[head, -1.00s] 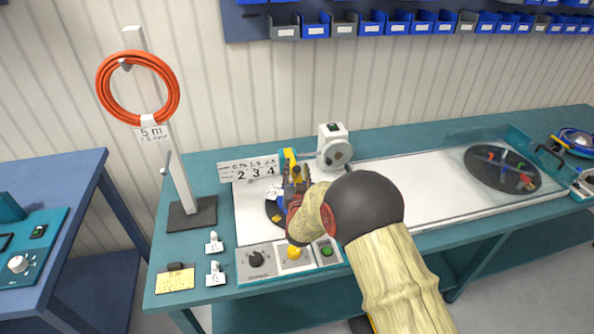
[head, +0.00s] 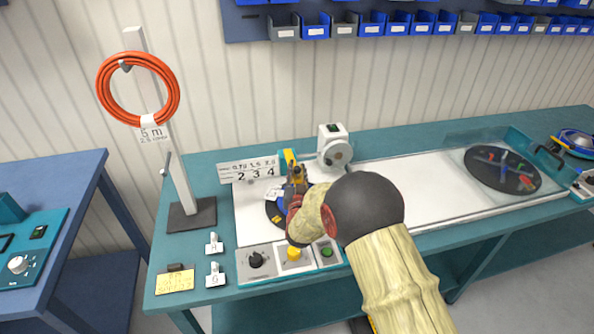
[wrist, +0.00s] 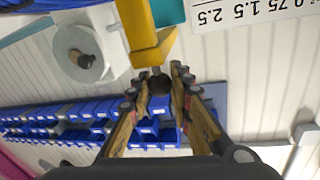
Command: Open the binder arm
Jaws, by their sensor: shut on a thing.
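The yellow binder arm (head: 290,159) stands at the back of the teal-edged machine. In the wrist view the yellow arm (wrist: 143,35) comes down from the top and ends in a dark round knob (wrist: 158,83). My gripper (wrist: 158,88) is shut on this knob, with a fingertip on each side of it. In the head view my gripper (head: 297,178) sits over the dark round plate (head: 273,211), just in front of the yellow arm. My wrist hides part of the plate and the arm's lower end.
A grey-white unit (head: 333,147) stands right of the arm. A number sign (head: 252,172) is at left. An orange cable coil (head: 138,88) hangs on a stand.

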